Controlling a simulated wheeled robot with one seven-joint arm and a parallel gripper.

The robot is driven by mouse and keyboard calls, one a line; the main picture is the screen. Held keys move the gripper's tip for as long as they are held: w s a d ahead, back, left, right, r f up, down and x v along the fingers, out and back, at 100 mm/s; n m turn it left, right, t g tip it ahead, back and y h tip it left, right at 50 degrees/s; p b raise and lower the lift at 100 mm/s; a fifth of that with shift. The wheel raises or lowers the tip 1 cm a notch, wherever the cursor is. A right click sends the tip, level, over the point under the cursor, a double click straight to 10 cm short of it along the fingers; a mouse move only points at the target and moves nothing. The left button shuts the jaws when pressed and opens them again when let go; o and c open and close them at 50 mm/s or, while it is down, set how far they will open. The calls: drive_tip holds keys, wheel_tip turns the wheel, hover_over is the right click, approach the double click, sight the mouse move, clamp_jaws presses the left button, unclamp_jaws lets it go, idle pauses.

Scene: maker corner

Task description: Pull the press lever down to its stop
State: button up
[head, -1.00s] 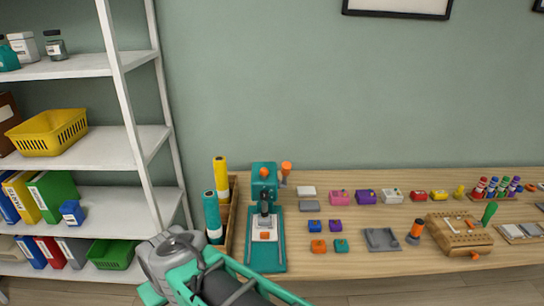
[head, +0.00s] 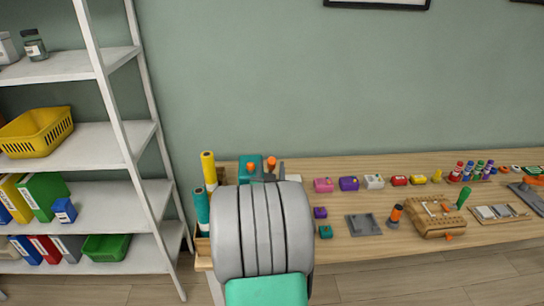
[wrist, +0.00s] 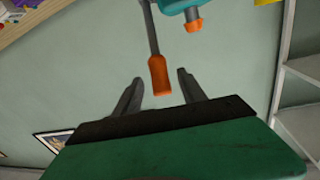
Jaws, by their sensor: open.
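The teal press (head: 250,166) stands at the left end of the workbench in the head view, mostly hidden behind my arm. The orange tip of its lever (head: 271,163) shows just above my arm. In the wrist view the press lever (wrist: 158,72) is a grey rod with an orange grip, and its end lies between the finger directions of my gripper (wrist: 157,85). The fingers are open on either side of the grip, with gaps visible. Part of the teal press head (wrist: 180,6) with an orange knob (wrist: 194,20) shows beside it. My gripper is hidden in the head view.
The workbench (head: 370,160) holds small coloured boxes, a grey tray (head: 363,225), a wooden block (head: 440,218) and a screwdriver-like tool (head: 395,216). Yellow (head: 208,170) and teal rolls (head: 202,208) stand left of the press. A white shelf (head: 95,200) is further left.

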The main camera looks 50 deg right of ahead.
drive_tip(key=p+x, duration=0.1)
drive_tip(key=x, duration=0.4)
drive_tip(key=shift+w+d, duration=0.1)
drive_tip(key=shift+d, duration=0.1)
clamp_jaws()
idle(1.1)
